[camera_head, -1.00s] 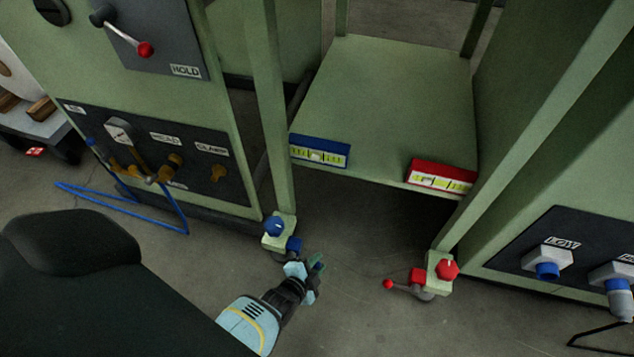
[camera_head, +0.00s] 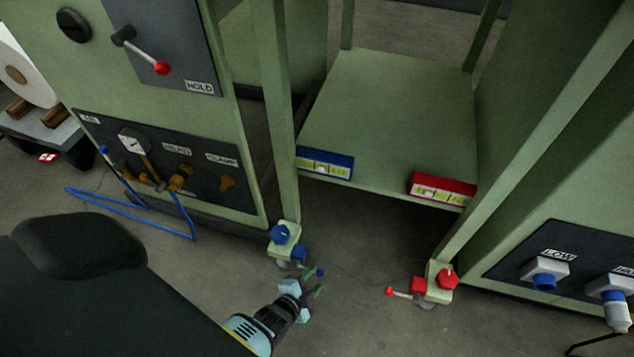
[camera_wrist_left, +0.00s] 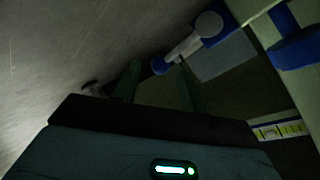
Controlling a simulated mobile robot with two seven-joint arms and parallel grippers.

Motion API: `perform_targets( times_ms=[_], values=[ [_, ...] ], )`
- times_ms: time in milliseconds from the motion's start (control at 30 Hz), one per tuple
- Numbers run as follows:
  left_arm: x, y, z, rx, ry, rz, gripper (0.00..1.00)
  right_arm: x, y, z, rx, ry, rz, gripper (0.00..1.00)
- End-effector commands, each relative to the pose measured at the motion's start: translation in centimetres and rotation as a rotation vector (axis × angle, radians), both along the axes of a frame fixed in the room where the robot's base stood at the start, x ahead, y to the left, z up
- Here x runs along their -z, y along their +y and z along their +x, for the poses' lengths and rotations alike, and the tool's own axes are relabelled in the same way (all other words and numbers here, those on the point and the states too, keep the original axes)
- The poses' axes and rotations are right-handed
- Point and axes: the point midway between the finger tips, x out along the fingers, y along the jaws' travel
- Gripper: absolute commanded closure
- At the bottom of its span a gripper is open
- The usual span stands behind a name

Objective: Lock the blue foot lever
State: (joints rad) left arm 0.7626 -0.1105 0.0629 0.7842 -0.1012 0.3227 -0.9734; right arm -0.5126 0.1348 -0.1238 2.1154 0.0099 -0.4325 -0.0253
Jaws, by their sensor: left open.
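The blue foot lever is at the foot of the left green post, below a blue knob (camera_head: 280,235) and beside a blue block (camera_head: 299,253). In the left wrist view its pale rod (camera_wrist_left: 183,48) runs from a round hub to a blue ball end (camera_wrist_left: 160,65). In the head view the ball (camera_head: 320,272) shows right at my left gripper's fingertips. My left gripper (camera_head: 315,283) is open, low over the floor. In the wrist view its two fingers (camera_wrist_left: 160,78) point toward the lever, with the ball between them in the picture. Contact cannot be told. My right gripper is not in view.
A red foot lever (camera_head: 402,293) with a red knob (camera_head: 447,279) is at the right post. Blue (camera_head: 325,163) and red (camera_head: 442,188) labelled gauges sit on the shelf edge above. Floor (camera_head: 350,260) between the posts is clear. A blue hose loop (camera_head: 130,212) lies left.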

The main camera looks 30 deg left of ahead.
Motion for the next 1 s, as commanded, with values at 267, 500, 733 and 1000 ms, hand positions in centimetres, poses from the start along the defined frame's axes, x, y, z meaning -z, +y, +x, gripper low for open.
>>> perform_targets(
  times_ms=[267, 500, 733, 1000],
  values=[
    [-1.6, 0.1, -2.6, 0.001, -0.001, 0.000, 0.58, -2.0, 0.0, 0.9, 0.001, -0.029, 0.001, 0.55],
    [-1.6, 0.1, -3.0, 0.001, 0.001, 0.000, 0.58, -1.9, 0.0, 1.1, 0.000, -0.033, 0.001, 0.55],
    [-1.6, 0.1, -2.9, 0.001, 0.001, 0.000, 0.58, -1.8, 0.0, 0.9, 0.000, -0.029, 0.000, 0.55],
    [-3.1, 0.1, -2.6, 0.000, -0.010, 0.000, 0.58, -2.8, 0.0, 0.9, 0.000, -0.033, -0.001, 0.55]
  ],
)
